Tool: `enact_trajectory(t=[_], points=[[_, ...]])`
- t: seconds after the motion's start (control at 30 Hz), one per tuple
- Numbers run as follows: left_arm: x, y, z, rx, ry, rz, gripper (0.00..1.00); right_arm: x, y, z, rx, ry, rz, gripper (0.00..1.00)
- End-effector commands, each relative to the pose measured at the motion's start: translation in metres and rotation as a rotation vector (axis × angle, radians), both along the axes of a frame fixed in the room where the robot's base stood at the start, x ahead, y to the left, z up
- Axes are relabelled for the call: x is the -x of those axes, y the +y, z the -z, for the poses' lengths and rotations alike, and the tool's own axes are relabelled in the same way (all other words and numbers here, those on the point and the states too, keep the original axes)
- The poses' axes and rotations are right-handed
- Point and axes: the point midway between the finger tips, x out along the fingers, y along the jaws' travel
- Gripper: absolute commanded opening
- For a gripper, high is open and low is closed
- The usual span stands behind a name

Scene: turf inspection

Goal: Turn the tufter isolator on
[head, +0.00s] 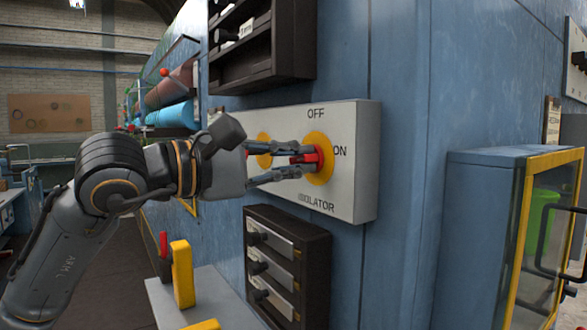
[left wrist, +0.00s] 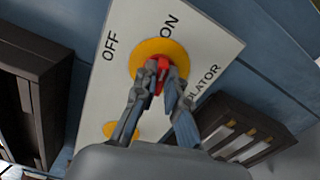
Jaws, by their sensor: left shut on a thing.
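The isolator is a pale grey box (head: 354,185) on the blue machine wall, marked OFF above and ON to the right of a yellow disc (head: 321,140). The disc carries a red handle (head: 316,157), which lies roughly level and points toward ON. My left gripper (head: 304,161) reaches in from the left and is shut on the red handle. In the left wrist view, the fingers close around the red handle (left wrist: 162,66) on the yellow disc (left wrist: 148,49). The fingers hide part of the handle and the lettering. My right gripper is out of view.
A second yellow disc (head: 263,150) is partly behind my gripper. Dark racks sit above (head: 262,45) and below (head: 318,255) the box. A yellow block (head: 182,274) stands on a ledge at lower left. A glass-fronted blue cabinet (head: 485,200) juts out at right.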

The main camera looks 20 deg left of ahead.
Motion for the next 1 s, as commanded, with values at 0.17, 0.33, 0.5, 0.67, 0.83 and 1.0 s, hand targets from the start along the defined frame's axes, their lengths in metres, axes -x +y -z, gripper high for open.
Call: enact_trajectory(t=[0.17, 0.33, 0.5, 0.67, 0.83, 1.0], points=[[0.0002, -0.0001, 0.0013, -0.084, -0.066, 0.0, 0.0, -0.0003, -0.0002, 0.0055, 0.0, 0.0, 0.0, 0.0], [0.0002, -0.0003, 0.0015, -0.135, -0.105, 0.0, 0.0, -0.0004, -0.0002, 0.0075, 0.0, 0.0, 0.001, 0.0], [0.0001, -0.0003, 0.0016, -0.161, -0.124, 0.0, 0.0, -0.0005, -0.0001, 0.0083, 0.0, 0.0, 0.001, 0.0], [0.0001, -0.0005, 0.0016, -0.169, -0.129, 0.0, 0.0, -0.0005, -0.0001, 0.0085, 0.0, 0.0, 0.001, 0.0], [0.0001, -0.0005, 0.0017, -0.169, -0.129, 0.0, 0.0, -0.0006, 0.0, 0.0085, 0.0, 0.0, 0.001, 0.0], [0.0001, -0.0005, 0.0018, -0.169, -0.13, 0.001, 0.19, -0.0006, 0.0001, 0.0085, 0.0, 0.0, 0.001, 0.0]])
